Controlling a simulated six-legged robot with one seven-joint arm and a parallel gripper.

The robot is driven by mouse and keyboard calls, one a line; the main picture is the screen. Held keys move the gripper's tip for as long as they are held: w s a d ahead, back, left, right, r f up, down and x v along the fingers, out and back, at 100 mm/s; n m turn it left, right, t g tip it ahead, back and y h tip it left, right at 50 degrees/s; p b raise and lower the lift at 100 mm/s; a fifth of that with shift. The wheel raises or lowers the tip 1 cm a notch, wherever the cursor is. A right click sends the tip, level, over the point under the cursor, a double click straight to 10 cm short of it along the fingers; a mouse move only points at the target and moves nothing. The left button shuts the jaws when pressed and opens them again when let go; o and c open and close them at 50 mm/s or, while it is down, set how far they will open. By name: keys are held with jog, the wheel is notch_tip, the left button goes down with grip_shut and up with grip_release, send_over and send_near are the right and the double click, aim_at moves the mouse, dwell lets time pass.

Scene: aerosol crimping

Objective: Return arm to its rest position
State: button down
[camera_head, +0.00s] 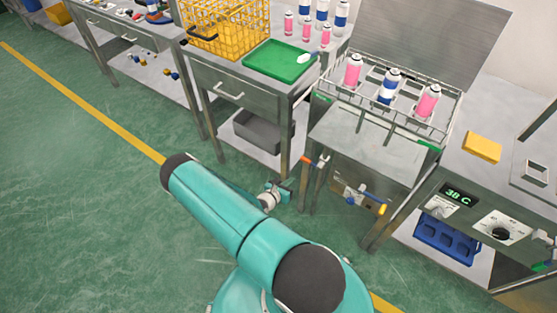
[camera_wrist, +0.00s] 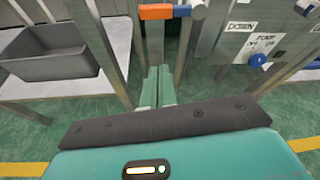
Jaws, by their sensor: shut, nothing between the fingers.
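My gripper (camera_wrist: 157,82) shows in the wrist view with its two pale green fingers together and nothing between them. It points toward the gap between two metal benches, near an orange-ended handle (camera_wrist: 158,11). In the head view, my teal arm is folded low over the green floor, in front of the benches.
A bench with a green tray (camera_head: 279,62) and yellow basket (camera_head: 198,42) stands behind the arm. A wire rack (camera_head: 410,113) holds pink and blue cans at right. A grey bin (camera_wrist: 45,62) sits on a lower shelf. Open floor lies at left.

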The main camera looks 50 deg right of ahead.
jog(key=w+a+r+m+g+y, duration=0.1)
jog(key=w+a+r+m+y, duration=0.25)
jog(key=r, duration=0.75)
jog(key=w+a+r+m+g, duration=0.1)
jog(key=w+a+r+m, duration=0.1)
jog(key=a+r+m, duration=0.65)
jog(key=w+a+r+m+g+y, duration=0.1)
jog(key=w+r+m+y, duration=0.15)
jog(key=r, duration=1.05)
jog(key=s+a+r+m+t+y, duration=0.3)
jog(key=s+a+r, duration=0.4)
jog(key=a+r, duration=0.4)
jog(key=s+a+r+m+t+y, duration=0.4)
jog(key=s+a+r, duration=0.4)
jog(key=a+r, duration=0.3)
notch_tip(320, 180, up, 4)
jog(key=shift+a+r+y, duration=0.25)
jog(key=shift+a+y, duration=0.1)
jog(key=shift+y, duration=0.25)
jog(key=shift+d, duration=0.2)
